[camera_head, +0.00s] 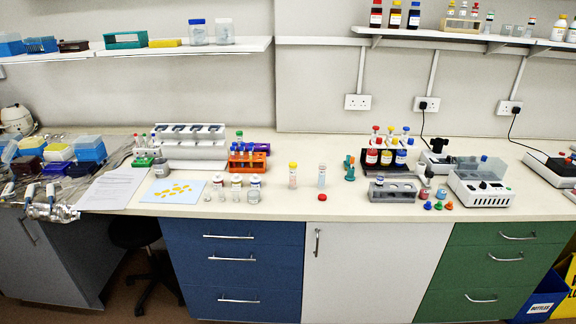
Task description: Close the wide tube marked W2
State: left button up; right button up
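Two wide clear tubes stand upright in the middle of the bench. The left tube (293,181) has a yellow cap (293,166) on it and pinkish contents. The right tube (321,180) has no coloured screw cap that I can make out; its upper part looks pale blue. A red cap (322,197) lies on the bench just in front of the right tube, apart from it. The markings are too small to read, so I cannot tell which tube is W2. Neither of my grippers shows in the head view.
An orange tube rack (248,161) and several small jars (254,197) stand left of the tubes. A teal stand (349,168), a dark bottle rack (391,168) and a grey block (393,192) are to the right. Bare bench lies around the two tubes.

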aim_at(293, 172)
jog(key=i+l+u, duration=0.25)
jog(key=i+l, duration=0.2)
jog(key=i+l+u, duration=0.3)
jog(key=i+l, duration=0.15)
jog(key=l, duration=0.1)
